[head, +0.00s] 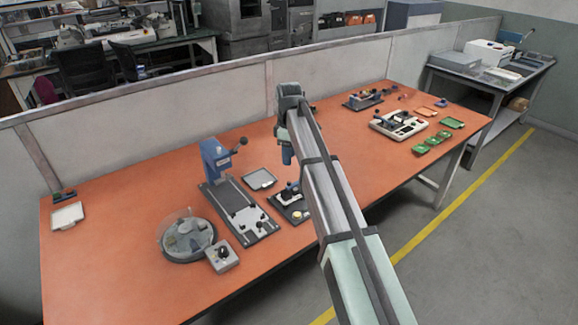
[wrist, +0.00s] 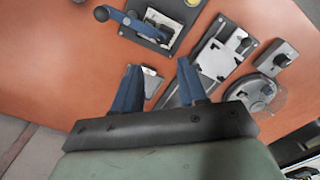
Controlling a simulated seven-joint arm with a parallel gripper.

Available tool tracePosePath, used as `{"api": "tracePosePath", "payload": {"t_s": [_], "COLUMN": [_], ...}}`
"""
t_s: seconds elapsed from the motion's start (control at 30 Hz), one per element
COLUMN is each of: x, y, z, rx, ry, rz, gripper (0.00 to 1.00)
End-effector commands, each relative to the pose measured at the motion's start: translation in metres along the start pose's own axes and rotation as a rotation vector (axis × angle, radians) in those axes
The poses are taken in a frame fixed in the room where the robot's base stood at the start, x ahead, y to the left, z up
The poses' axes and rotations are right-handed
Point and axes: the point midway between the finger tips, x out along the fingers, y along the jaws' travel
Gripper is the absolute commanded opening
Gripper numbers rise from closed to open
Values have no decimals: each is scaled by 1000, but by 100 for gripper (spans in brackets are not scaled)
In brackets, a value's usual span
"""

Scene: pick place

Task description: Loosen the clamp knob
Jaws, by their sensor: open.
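I cannot tell for sure which knob is the clamp knob. A small fixture (head: 283,205) with a black knob stands on the table below my gripper (head: 288,156). In the wrist view this fixture (wrist: 168,28) lies at the top, with a blue lever ending in a round black knob (wrist: 101,13). Another dark knob (wrist: 243,44) shows on the long grey base plate (wrist: 212,65). My gripper (wrist: 158,78) has two blue fingers, apart and empty, above the table and clear of the fixture.
A blue press (head: 215,160) with a lever rises at the back of the long plate. A dark-rimmed tray (head: 260,179) lies behind the fixture. The far left table is mostly bare.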

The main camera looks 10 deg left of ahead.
Motion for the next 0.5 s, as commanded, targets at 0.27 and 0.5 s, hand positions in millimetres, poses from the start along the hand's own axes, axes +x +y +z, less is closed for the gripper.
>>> {"api": "tracePosePath", "payload": {"t_s": [0.27,0.5], "x": [-27,-30], "y": [0,0], "z": [0,0], "rx": [0,0], "ry": [0,0], "rz": [0,-1], "gripper": [42,42]}}
